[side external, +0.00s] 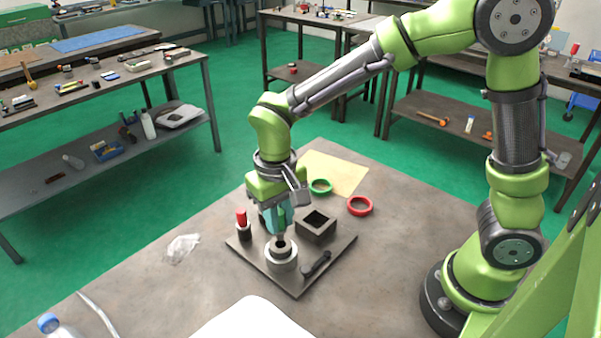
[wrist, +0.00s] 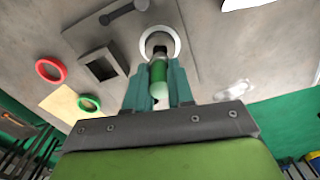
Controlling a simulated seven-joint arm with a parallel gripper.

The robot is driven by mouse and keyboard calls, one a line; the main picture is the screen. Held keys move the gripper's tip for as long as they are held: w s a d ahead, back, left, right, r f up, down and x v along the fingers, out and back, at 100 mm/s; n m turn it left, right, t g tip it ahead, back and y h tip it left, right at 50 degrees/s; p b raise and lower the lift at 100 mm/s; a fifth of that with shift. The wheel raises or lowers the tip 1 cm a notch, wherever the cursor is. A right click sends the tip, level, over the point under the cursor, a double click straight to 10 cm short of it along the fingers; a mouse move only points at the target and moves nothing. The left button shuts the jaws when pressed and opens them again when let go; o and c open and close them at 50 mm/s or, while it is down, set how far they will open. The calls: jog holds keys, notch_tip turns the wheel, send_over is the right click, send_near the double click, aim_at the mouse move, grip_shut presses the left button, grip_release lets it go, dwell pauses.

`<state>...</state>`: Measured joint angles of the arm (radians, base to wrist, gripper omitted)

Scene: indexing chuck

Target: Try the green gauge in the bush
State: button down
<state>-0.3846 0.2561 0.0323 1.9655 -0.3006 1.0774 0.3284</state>
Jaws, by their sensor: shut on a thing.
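My gripper (side external: 277,228) is shut on the green gauge (wrist: 159,74), which sits between its teal fingers in the wrist view. The gauge's far end points at the bush (side external: 281,260), a pale round collar with a dark bore on the dark plate (side external: 297,284). The bush also shows in the wrist view (wrist: 175,42), just beyond the fingertips. In the side view the fingertips are right above the bush. I cannot tell whether the gauge's end is inside the bore. The fingers hide most of the gauge in the side view.
A red-topped gauge (side external: 241,219) stands at the plate's left corner. A square-holed block (side external: 316,229) and a black lever (side external: 317,263) are on the right. A red ring (side external: 360,212), green ring (side external: 320,191), yellow sheet (side external: 340,170) and crumpled clear film (side external: 182,248) lie on the table.

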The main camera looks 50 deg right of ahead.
jog(key=shift+r, duration=1.4)
